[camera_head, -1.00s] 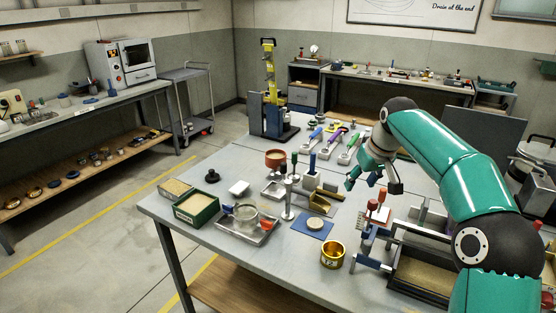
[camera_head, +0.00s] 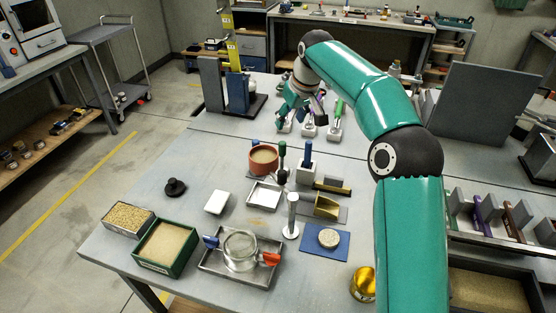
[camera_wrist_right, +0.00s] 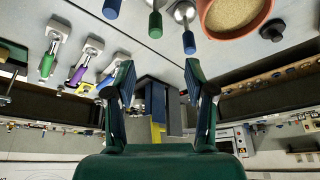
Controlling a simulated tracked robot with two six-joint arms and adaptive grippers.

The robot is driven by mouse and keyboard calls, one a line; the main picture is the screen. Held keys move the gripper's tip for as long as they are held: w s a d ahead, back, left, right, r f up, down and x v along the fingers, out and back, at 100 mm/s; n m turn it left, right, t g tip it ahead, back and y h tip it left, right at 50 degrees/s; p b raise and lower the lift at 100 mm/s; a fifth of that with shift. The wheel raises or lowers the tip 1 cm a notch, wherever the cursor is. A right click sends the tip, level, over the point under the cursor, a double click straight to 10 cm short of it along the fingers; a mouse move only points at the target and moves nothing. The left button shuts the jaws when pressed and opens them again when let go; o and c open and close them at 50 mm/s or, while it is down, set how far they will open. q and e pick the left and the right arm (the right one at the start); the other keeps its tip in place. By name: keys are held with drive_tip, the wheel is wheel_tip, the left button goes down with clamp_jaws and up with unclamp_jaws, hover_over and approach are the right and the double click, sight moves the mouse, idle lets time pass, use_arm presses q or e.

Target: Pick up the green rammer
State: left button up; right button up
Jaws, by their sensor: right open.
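The bright green-handled tool (camera_head: 338,110) that I take for the green rammer stands at the far side of the table, at the right end of a row. It has a pale metal foot, and its handle leans. A purple one (camera_head: 311,119) and a blue one (camera_head: 286,122) stand to its left. In the right wrist view, the green one (camera_wrist_right: 47,65) is at the upper left, outside the jaws. My right gripper (camera_head: 290,112) is open and empty beside the row's left end; its fingers also show in the wrist view (camera_wrist_right: 160,78). My left gripper is out of view.
A dark-green-handled tool (camera_head: 281,151) and a blue-handled one (camera_head: 308,152) stand mid-table near a brown bowl (camera_head: 262,168). A grey panel (camera_head: 485,105) stands right.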

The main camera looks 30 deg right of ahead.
sight(283, 143)
drive_tip(key=x, duration=0.9)
drive_tip(key=shift+s+d+f+p, duration=0.2)
drive_tip(key=shift+d+f+p, duration=0.15)
drive_tip(key=shift+d+f, duration=0.05)
drive_tip(key=shift+w+f, duration=0.25)
drive_tip(key=shift+f, duration=0.2)
drive_tip(key=p+x, duration=0.2)
drive_tip(key=x, duration=0.2)
drive_tip(key=shift+w, duration=0.25)
clamp_jaws()
